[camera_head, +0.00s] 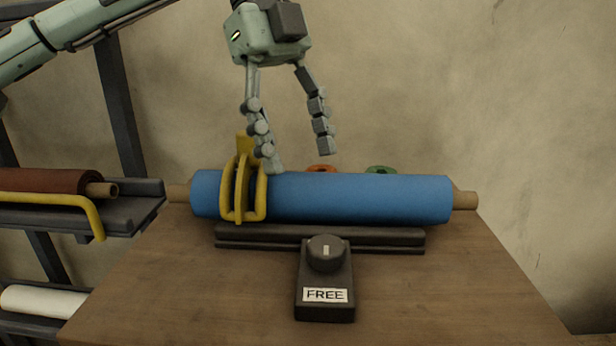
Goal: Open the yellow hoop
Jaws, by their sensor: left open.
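The yellow hoop (228,205) stands around the left part of the blue roll (350,197). It appears closed over the roll, though its back side is hidden. The roll lies level on a dark cradle on the wooden table. My left gripper (298,162) is open above the roll, fingers pointing down. Its left finger is in front of or beside the hoop's upper right edge; whether they touch I cannot tell. Its right finger is above the roll's middle. My right gripper is not in view.
A dark box with a knob (326,252) and a FREE label sits in front of the cradle. Orange (321,168) and green (381,169) parts show behind the roll. A rack with a brown roll (45,181) and a white roll (42,301) stands left. The table's right side is clear.

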